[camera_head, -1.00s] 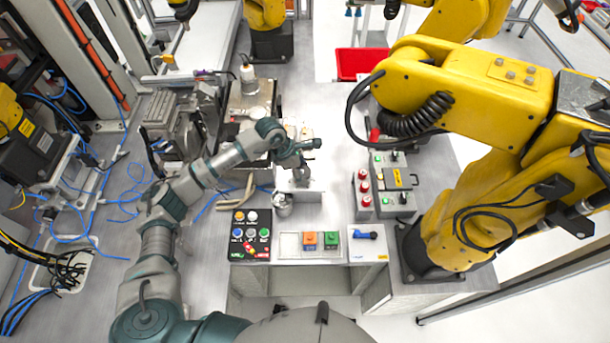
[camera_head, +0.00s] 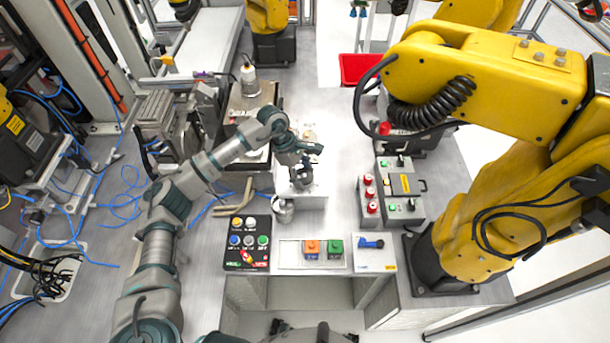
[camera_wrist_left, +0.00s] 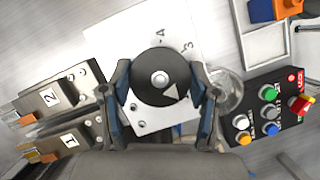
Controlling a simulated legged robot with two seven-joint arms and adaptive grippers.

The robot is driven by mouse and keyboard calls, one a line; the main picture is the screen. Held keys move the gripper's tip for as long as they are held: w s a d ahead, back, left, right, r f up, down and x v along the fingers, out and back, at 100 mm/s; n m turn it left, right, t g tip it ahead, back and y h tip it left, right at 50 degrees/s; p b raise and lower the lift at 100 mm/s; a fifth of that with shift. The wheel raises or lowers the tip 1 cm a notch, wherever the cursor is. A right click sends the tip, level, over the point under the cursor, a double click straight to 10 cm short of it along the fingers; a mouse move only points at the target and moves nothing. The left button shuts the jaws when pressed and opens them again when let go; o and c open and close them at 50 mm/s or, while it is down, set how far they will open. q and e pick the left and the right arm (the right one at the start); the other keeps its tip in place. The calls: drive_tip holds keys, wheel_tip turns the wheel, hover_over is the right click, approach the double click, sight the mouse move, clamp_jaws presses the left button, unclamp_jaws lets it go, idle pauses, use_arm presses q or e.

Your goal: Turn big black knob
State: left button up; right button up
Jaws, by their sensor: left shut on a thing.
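The big black knob (camera_wrist_left: 162,77) is round, with a pale centre and a white triangle mark, on a white plate (camera_wrist_left: 185,38) marked with numbers, in the left wrist view. My left gripper (camera_wrist_left: 163,88) has one finger on each side of the knob and is shut on it. In the head view my left gripper (camera_head: 301,183) points down over the white plate and mostly hides the knob. The triangle points toward the lower right in the wrist view.
A black button panel (camera_head: 248,243), a tray with an orange and a green block (camera_head: 323,248) and a box with a blue handle (camera_head: 371,243) line the near edge. Red-button boxes (camera_head: 370,194) and a large yellow arm (camera_head: 480,85) stand at right.

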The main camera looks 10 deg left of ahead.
use_arm(q)
drive_tip(key=shift+w+a, duration=0.1)
drive_tip(key=shift+a, duration=0.15)
drive_tip(key=o, duration=1.1)
drive_tip(key=shift+o, duration=0.3)
drive_tip(key=shift+w+a+f, duration=0.1)
drive_tip(key=shift+a, duration=0.05)
drive_tip(key=v, duration=1.2)
drive_tip(key=shift+a, duration=0.2)
drive_tip(key=shift+w+d+f, duration=0.1)
drive_tip(key=shift+d, duration=0.05)
drive_tip(key=shift+f, duration=0.1)
